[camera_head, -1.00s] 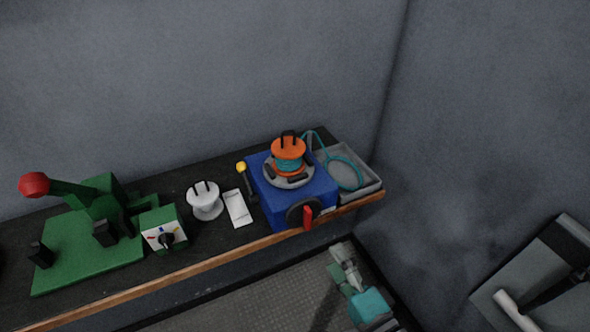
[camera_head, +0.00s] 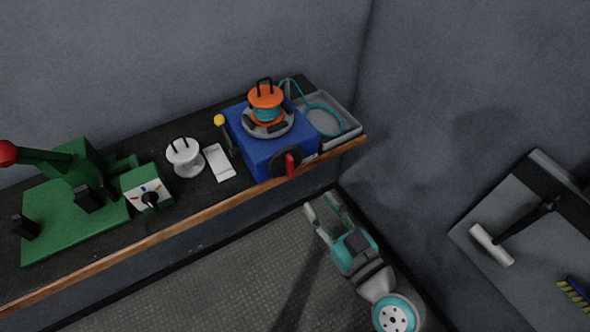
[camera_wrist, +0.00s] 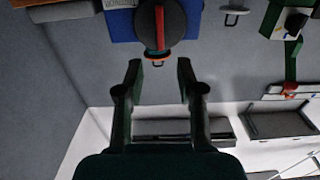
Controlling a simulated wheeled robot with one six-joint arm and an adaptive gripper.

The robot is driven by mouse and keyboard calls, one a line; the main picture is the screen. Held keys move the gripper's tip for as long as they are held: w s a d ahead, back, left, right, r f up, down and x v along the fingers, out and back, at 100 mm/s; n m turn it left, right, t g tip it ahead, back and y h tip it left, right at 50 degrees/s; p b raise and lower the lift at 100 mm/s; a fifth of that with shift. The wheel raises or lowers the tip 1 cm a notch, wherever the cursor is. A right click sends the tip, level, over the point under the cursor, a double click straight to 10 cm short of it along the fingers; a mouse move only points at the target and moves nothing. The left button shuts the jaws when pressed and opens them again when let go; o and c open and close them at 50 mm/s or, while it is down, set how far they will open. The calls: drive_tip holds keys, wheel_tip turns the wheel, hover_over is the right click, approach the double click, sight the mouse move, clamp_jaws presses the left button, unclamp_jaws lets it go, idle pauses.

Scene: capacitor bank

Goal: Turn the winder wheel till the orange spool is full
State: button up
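The blue winder (camera_head: 268,152) stands on the bench near its right end. The orange spool (camera_head: 266,97) sits upright on its top, with teal cord wound around its middle. The dark winder wheel (camera_head: 285,164) with a red handle (camera_head: 290,165) is on the winder's front face. In the wrist view the wheel (camera_wrist: 172,22) and its red handle (camera_wrist: 159,27) are at the top, beyond my fingertips. My gripper (camera_head: 326,205) is open and empty, in front of and below the wheel, apart from it. It also shows in the wrist view (camera_wrist: 160,72).
A grey tray (camera_head: 352,128) with a teal cord loop is right of the winder. A yellow-topped lever (camera_head: 220,120), a white label (camera_head: 219,162), a white spool (camera_head: 184,157) and a green machine (camera_head: 65,215) are left. The floor in front is clear.

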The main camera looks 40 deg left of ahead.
sight(292, 169)
drive_tip(key=x, duration=1)
drive_tip(key=shift+w+a, duration=0.1)
drive_tip(key=shift+a, duration=0.25)
clamp_jaws()
